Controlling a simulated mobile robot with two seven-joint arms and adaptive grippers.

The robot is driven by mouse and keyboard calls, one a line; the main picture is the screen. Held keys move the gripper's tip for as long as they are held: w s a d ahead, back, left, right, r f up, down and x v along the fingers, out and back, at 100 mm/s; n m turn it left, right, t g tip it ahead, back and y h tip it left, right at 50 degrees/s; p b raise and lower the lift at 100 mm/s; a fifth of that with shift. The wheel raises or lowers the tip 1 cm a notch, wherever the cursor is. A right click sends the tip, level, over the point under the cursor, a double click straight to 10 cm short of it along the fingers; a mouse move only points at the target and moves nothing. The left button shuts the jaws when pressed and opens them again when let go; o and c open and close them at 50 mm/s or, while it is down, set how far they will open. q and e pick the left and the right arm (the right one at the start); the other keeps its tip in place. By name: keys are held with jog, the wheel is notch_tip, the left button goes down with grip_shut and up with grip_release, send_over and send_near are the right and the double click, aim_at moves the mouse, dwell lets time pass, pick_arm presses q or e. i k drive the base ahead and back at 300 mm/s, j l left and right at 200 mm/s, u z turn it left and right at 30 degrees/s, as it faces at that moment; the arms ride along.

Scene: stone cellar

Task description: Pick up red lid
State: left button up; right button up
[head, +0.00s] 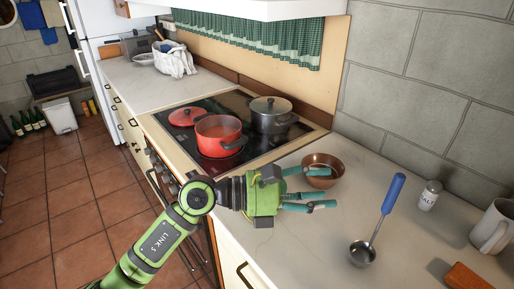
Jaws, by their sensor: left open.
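The red lid (187,116) lies flat on the black stove top (226,103), at its left side, behind and to the left of the red pot (214,141). The red pot is uncovered and stands on the stove. My left gripper (322,188) is open and empty over the counter, in front of the stove and well to the right of the lid. Its fingers point right, and one overlaps the copper bowl (333,161) in the picture. My right gripper is not in the head view.
A dark lidded pot (270,113) stands at the back right of the stove. On the right counter (300,240) are a blue-handled ladle (393,194), a salt shaker (429,195), a white mug (492,228) and a wooden block (466,277). A cloth-lined basket (175,60) stands on the back-left counter.

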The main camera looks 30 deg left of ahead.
aim_at(183, 117)
jog(key=u, duration=1.4)
